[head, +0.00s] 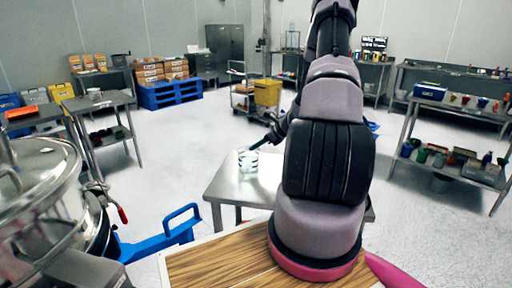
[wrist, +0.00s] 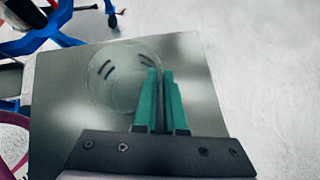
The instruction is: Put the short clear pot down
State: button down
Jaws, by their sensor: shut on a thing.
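The short clear pot (head: 248,162) is a see-through, round vessel with dark marks, upright at the left part of a small steel table (head: 228,187). It also shows from above in the wrist view (wrist: 112,88). My gripper (head: 252,146) reaches it from the right in the head view. In the wrist view the green fingers (wrist: 161,73) are nearly together and shut on the pot's right rim. The pot appears at the tabletop, but I cannot tell if its base touches the steel. My arm hides the table's right part.
A steel sifter (head: 40,190) stands at the left, near a blue frame (head: 165,240). A wood-grain top (head: 215,265) is in front. A cart with a yellow bin (head: 266,92) and side benches stand farther back. Bare tabletop surrounds the pot; open floor lies beyond.

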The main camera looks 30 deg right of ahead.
jog(key=shift+f, duration=0.15)
jog(key=c, duration=1)
grip_release()
jog(key=v, duration=1.2)
jog(key=s+a+r+n+g, duration=0.1)
jog(key=s+a+r+n, duration=0.2)
jog(key=a+r+n, duration=0.45)
jog(key=s+a+r+n+g, duration=0.2)
jog(key=a+r+n, duration=0.3)
jog(key=a+r, duration=0.55)
jog(key=s+a+r+n+t+h, duration=0.1)
jog(key=s+a+r+n, duration=0.1)
jog(key=s+r+n, duration=0.2)
jog(key=s+a+r+n+h, duration=0.1)
jog(key=s+a+r+n, duration=0.1)
jog(key=s+r+n, duration=0.2)
jog(key=s+a+r+n+t+h, duration=0.1)
jog(key=s+r+n, duration=0.3)
jog(key=s, duration=0.5)
jog(key=shift+s+a+r+t+h, duration=0.2)
jog(key=shift+a+r+t+h, duration=0.1)
jog(key=shift+a+r+h, duration=0.35)
